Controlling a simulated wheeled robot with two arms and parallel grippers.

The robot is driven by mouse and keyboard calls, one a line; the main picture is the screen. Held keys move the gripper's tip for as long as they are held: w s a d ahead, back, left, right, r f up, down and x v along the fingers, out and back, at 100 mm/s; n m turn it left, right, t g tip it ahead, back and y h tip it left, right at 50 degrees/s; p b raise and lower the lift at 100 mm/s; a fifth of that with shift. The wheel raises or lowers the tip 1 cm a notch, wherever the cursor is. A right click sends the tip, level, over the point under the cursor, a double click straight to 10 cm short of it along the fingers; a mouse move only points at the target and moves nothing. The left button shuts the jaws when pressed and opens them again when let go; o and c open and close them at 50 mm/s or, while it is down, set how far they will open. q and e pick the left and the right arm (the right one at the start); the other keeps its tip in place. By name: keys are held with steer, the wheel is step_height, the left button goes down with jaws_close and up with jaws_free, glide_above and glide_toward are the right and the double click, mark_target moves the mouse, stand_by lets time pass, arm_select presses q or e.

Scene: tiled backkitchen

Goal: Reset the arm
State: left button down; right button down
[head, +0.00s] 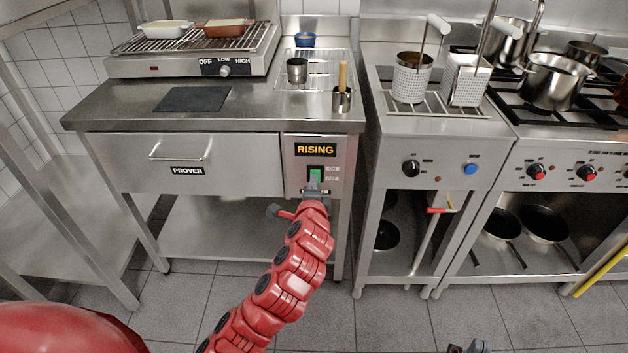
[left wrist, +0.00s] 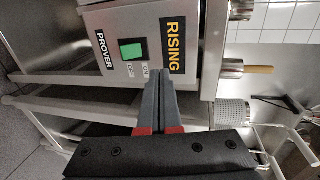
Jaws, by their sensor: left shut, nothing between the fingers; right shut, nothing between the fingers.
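My left arm is red and reaches up from the bottom of the head view to the prover's control panel. Its gripper (head: 314,187) is just in front of the panel, at the lower edge of the green switch (head: 316,174). In the left wrist view the two dark fingers of the left gripper (left wrist: 158,76) are together with nothing between them, close to the panel below the RISING label (left wrist: 175,45). The green switch (left wrist: 132,51) is beside the tips; I cannot tell whether they touch the panel. My right gripper (head: 468,348) barely shows at the bottom edge, shut and empty.
The prover drawer (head: 200,162) is closed. A warming grill (head: 195,60) with two dishes, a dark mat (head: 193,99) and metal cups stand on the counter. A fryer (head: 440,140) and stove (head: 560,130) are to the right. Tiled floor (head: 385,320) is open in front.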

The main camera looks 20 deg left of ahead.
arm_select(q)
steer(key=shift+s+d+r, duration=0.15)
steer(key=shift+s+r, duration=0.05)
steer(key=shift+s, duration=0.2)
